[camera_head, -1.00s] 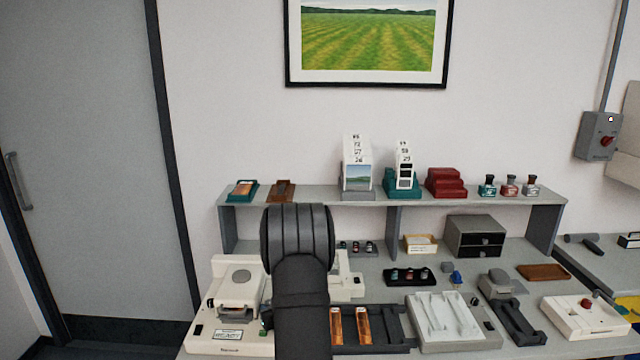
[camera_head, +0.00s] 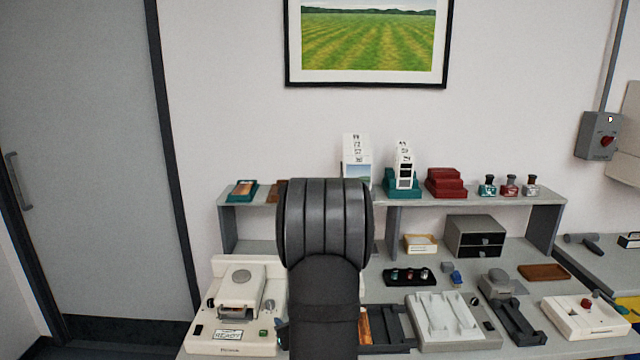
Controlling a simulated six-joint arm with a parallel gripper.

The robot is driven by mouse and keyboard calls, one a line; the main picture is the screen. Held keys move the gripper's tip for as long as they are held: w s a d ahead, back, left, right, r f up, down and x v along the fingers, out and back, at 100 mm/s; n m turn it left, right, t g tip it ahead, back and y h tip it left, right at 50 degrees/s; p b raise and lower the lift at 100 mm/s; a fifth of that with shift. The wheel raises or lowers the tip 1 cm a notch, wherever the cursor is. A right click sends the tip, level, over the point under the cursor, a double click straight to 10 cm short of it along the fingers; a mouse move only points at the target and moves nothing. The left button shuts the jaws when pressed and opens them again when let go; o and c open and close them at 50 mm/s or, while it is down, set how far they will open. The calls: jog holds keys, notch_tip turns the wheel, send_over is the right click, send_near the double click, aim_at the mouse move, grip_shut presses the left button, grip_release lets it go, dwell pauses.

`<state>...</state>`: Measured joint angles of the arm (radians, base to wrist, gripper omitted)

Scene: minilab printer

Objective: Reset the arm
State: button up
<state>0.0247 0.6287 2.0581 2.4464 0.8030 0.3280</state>
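My dark grey arm rises from the bottom edge in the middle of the head view, with a thick rounded ribbed joint at its top. It stands in front of the workbench (camera_head: 400,262) and the shelf (camera_head: 420,197). My gripper and its fingers do not show, so I cannot see whether it holds anything. The arm hides the middle left of the bench and part of the shelf.
A cream printer-like machine (camera_head: 240,290) stands left of the arm. Right of it are a dark tray (camera_head: 395,335), a white tray (camera_head: 445,318), a grey drawer unit (camera_head: 474,237) and a cream box with a red knob (camera_head: 585,318).

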aim_at(271, 305)
jog(key=x, duration=1.3)
jog(key=shift+w+a+f, duration=0.1)
jog(key=shift+w+f, duration=0.1)
jog(key=shift+w, duration=0.15)
jog(key=shift+r+n, duration=0.1)
jog(key=shift+n, duration=0.2)
jog(key=shift+w+d+n+g+y, duration=0.15)
jog(key=shift+n+g+y, duration=0.25)
jog(key=shift+n+y, duration=0.2)
jog(key=shift+s+d+n+g+y, duration=0.1)
jog(key=shift+d+n+g+y, duration=0.1)
jog(key=shift+n+g+y, duration=0.4)
jog(key=v, duration=1.7)
jog(key=shift+s+a+m+t, duration=0.2)
jog(key=shift+a+m+t, duration=0.1)
jog(key=shift+a, duration=0.05)
jog(key=shift+c, duration=0.5)
